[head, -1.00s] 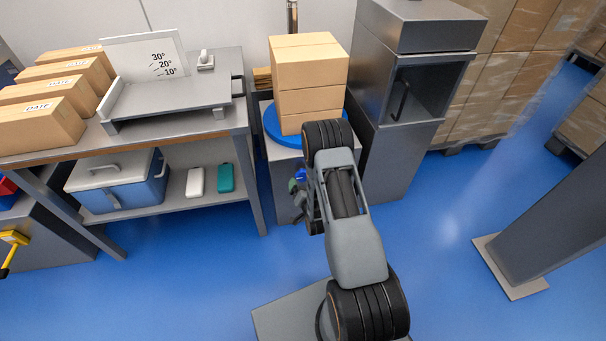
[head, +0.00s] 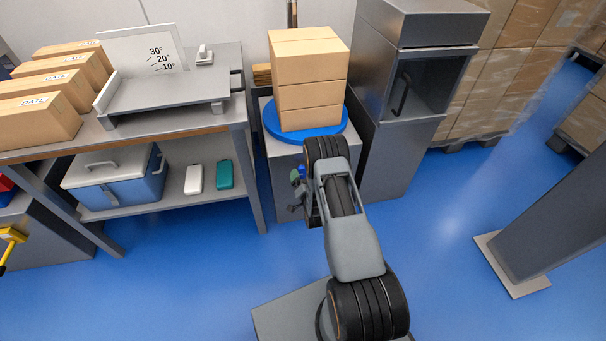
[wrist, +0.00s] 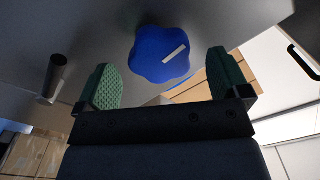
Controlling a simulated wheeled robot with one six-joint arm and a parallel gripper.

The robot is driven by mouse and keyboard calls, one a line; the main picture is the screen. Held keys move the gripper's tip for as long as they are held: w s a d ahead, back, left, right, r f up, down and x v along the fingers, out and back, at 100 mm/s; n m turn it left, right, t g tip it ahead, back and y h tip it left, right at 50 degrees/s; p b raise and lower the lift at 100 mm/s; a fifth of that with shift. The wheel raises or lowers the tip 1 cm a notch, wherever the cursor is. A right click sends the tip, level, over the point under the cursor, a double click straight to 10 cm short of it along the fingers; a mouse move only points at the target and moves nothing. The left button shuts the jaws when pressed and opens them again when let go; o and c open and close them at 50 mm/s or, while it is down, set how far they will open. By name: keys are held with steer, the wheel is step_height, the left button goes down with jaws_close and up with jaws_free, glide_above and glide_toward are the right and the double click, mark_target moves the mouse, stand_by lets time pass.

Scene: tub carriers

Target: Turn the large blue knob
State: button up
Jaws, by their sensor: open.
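The large blue knob (wrist: 155,58) has a lobed rim and a white pointer stripe that slants up to the right in the wrist view. It sits on a grey panel (wrist: 90,25). My gripper (wrist: 164,80) is open, with one green ridged finger to the left of the knob and one to the right. The knob is between and beyond the fingertips, with visible gaps on both sides; I cannot tell any contact. In the head view my gripper (head: 297,191) is beside the grey cabinet (head: 283,160), mostly hidden by my arm, and a small blue patch shows there.
On the cabinet a blue round plate (head: 270,122) carries stacked cardboard boxes (head: 308,80). A workbench (head: 200,125) stands left, and a tall grey unit (head: 395,150) stands right. In the wrist view a grey cylindrical post (wrist: 54,75) is left of the knob.

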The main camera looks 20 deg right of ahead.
mark_target(303, 172)
steer(key=shift+w+d+b, duration=0.15)
steer(key=shift+w+d, duration=0.05)
steer(key=shift+w, duration=0.65)
steer(key=shift+w+d+b, duration=0.15)
steer(key=shift+w, duration=0.7)
steer(key=c, duration=0.9)
steer(key=shift+n, duration=0.3)
